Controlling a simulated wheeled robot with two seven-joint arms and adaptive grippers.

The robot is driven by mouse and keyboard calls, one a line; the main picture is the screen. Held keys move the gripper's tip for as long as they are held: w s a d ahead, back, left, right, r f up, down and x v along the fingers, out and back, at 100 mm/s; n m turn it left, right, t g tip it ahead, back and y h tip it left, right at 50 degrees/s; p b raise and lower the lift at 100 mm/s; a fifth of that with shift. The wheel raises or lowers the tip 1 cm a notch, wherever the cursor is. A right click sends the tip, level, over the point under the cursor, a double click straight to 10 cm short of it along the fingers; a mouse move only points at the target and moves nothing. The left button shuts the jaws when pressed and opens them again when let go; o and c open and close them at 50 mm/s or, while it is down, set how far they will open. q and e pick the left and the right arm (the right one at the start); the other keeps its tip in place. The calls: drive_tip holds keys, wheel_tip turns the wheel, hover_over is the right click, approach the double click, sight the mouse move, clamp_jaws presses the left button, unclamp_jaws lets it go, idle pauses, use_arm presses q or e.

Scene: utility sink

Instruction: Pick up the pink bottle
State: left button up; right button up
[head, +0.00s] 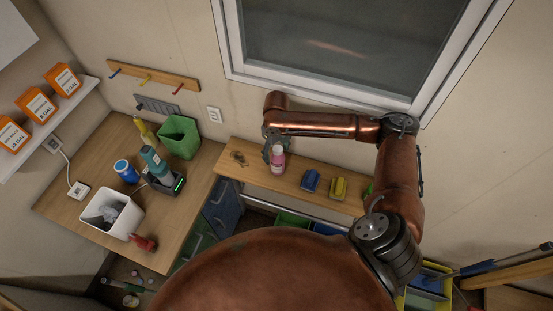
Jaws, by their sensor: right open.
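The pink bottle (277,163) with a pale cap stands upright on the narrow wooden shelf (231,168) below the window. My right arm reaches in from the right, and its right gripper (271,152) points down at the bottle's upper part. The gripper is open; one dark finger shows just left of the bottle's cap. I cannot tell whether the fingers touch the bottle, as they are small and partly hidden. My left gripper is not in view.
Blue (311,180) and yellow (339,188) blocks sit to the right on the shelf. A dark wiry item (239,158) lies to the left. The left counter holds a green bin (179,137), a white bin (112,216) and several bottles. The window frame (300,92) is close behind the arm.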

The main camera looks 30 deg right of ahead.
drive_tip(key=f, duration=0.2)
drive_tip(key=f+p, duration=0.1)
drive_tip(key=f, duration=0.2)
drive_tip(key=shift+s+d, duration=0.15)
drive_tip(key=shift+d, duration=0.05)
drive_tip(key=shift+c, duration=0.4)
drive_tip(key=shift+r, duration=0.1)
drive_tip(key=c, duration=1.2)
